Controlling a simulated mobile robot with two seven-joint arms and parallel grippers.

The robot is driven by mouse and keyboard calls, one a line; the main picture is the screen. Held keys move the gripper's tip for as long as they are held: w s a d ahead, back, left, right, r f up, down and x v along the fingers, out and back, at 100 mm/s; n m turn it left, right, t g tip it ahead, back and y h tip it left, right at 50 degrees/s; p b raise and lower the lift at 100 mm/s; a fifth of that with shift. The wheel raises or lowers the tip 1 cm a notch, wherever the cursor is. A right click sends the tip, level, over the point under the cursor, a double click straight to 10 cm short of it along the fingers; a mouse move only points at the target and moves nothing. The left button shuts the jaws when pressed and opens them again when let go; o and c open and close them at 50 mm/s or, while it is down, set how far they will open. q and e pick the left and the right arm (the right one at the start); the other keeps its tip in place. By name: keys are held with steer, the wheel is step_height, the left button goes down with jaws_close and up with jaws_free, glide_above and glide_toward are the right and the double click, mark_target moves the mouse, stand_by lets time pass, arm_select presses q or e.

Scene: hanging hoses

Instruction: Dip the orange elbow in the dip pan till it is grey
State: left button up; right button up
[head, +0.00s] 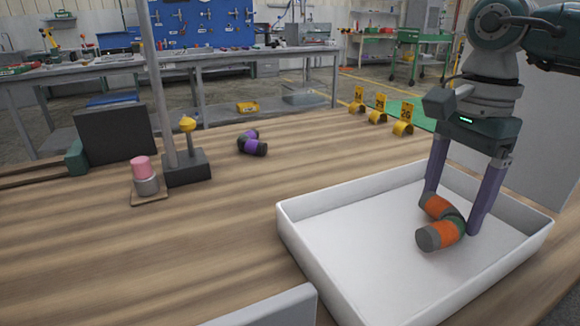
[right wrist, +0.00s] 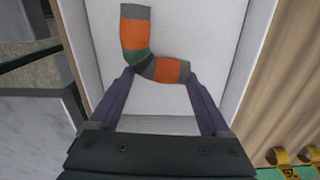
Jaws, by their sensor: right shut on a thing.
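The orange elbow (head: 440,232) is a bent tube with orange bands, dark grey ends and a dark green and grey middle. My right gripper (head: 452,212) is shut on it from above, near the bend. In the right wrist view the elbow (right wrist: 134,35) shows between and beyond the fingertips (right wrist: 160,72). It hangs inside the outline of the dip pan (head: 330,255), a wide white tray with low walls. I cannot tell whether it touches the pan's floor. The pan's inside looks plain white. My left gripper is not in view.
A purple elbow (head: 252,144) lies at the back of the wooden table. A dark block with a post (head: 187,168) and a pink-topped grey cylinder (head: 147,185) stand at left. Yellow clips (head: 403,123) line the back right. A pale panel (head: 268,308) rises at the front.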

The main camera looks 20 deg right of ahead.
arm_select(q)
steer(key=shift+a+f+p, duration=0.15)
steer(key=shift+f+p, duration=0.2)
steer(key=shift+p, duration=0.2)
arm_select(e)
steer(key=shift+w+a+f, duration=0.1)
steer(key=shift+w+a, duration=0.1)
steer(key=shift+a, duration=0.35)
steer(key=shift+w+a+f, duration=0.1)
steer(key=shift+w+a, duration=0.05)
steer(key=shift+a, duration=0.35)
arm_select(q)
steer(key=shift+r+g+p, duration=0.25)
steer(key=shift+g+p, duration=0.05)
steer(key=shift+p, duration=0.25)
arm_select(e)
steer(key=shift+w+a+r, duration=0.15)
steer(key=shift+a, duration=0.5)
steer(key=shift+w+a+r, duration=0.1)
steer(key=shift+a, duration=0.5)
arm_select(q)
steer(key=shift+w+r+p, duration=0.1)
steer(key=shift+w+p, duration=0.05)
steer(key=shift+p, duration=0.4)
arm_select(e)
steer(key=shift+a+r, duration=0.2)
steer(key=shift+a, duration=1.7)
steer(key=shift+d, duration=0.1)
